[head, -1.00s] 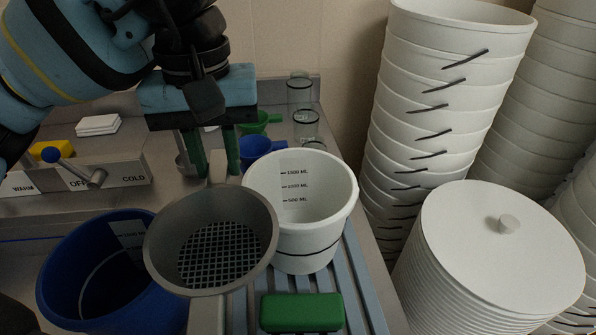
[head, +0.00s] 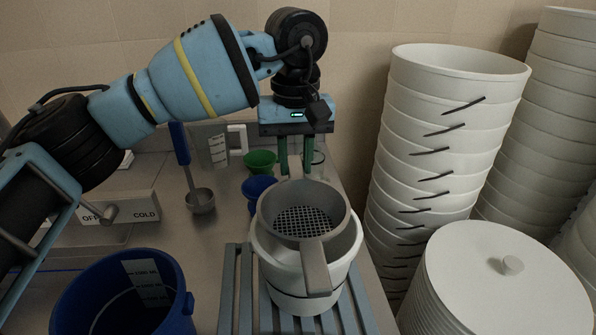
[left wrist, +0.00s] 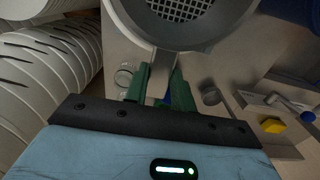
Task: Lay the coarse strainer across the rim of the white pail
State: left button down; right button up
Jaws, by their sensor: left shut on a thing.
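The coarse strainer (head: 313,257) is a grey bowl with a square-mesh bottom and a handle toward the front. It is over the mouth of the white pail (head: 300,301), roughly level, and hides most of the opening. I cannot tell whether it touches the rim. My left gripper (head: 295,168) has green fingers shut on the strainer's far tab, behind the pail. In the left wrist view, the fingers (left wrist: 160,88) grip that tab, and part of the strainer (left wrist: 184,38) shows at the top. My right gripper is not in view.
The pail stands on a slatted rack (head: 231,290). A blue bucket (head: 75,312) is at front left. Behind are a ladle (head: 200,201), a green cup (head: 260,160) and a blue cup (head: 257,186). Tall stacks of white pails (head: 445,125) and lids (head: 505,285) crowd the right.

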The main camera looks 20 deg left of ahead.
pick_arm(q)
jog(key=shift+w, duration=0.2)
jog(key=shift+w+d, duration=0.1)
jog(key=shift+w, duration=0.05)
jog(key=shift+f+p, duration=0.3)
jog(key=shift+f, duration=1.45)
jog(key=c, duration=1.2)
grip_release()
jog(key=shift+w, duration=0.1)
jog(key=shift+o, duration=0.2)
notch_tip(320, 180, up, 12)
